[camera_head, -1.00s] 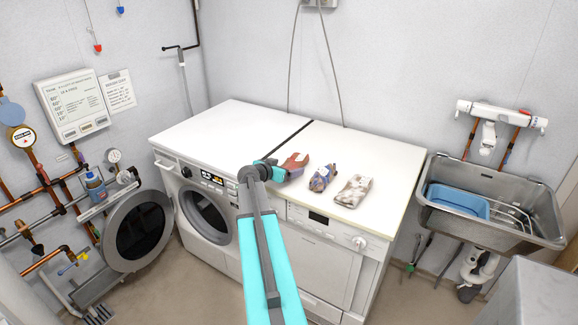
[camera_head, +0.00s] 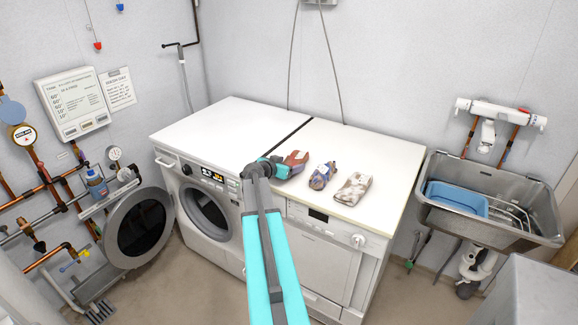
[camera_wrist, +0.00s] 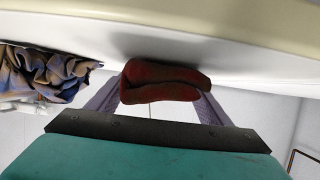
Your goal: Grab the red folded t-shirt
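The red folded t-shirt (camera_head: 295,159) lies at the left of a row of cloths on the white top, near the black seam. In the wrist view the dark red t-shirt (camera_wrist: 165,82) sits between the two grey fingers of my gripper (camera_wrist: 163,90). The fingers flank it closely, with no clear gap at either side. The fold overlaps the fingertips, so I cannot tell whether they press on it. In the head view my gripper (camera_head: 284,168) reaches the shirt from the left and front, and its fingertips are hard to make out.
A bluish patterned cloth (camera_head: 322,175) lies right of the shirt and also shows in the wrist view (camera_wrist: 45,72). A pale cloth (camera_head: 353,188) is further right. A sink (camera_head: 495,205) stands at right.

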